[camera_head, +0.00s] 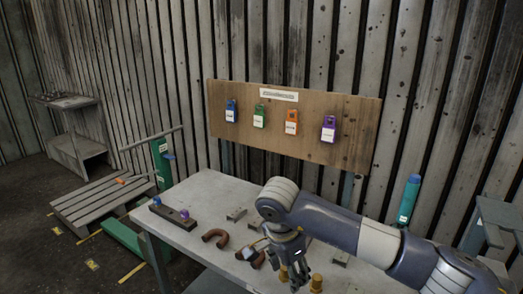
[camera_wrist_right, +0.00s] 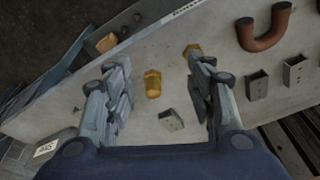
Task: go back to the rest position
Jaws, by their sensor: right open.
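My right gripper (camera_head: 292,272) hangs over the front part of the grey table (camera_head: 205,192), its arm coming in from the right. In the right wrist view the two fingers of the gripper (camera_wrist_right: 160,78) are spread wide with nothing held between them. A brass fitting (camera_wrist_right: 153,84) shows on the tabletop beyond the gap, and another brass fitting (camera_wrist_right: 193,50) is partly covered by the right-hand finger. A small metal block (camera_wrist_right: 171,120) lies nearer. My left gripper is not in view.
Copper U-bends (camera_head: 215,238) and a dark bar with coloured knobs (camera_head: 172,217) lie on the table. Behind it stands a wooden board (camera_head: 240,98) with several coloured tags. A pallet (camera_head: 100,203) is at the left; a green cylinder (camera_head: 408,202) stands at the right.

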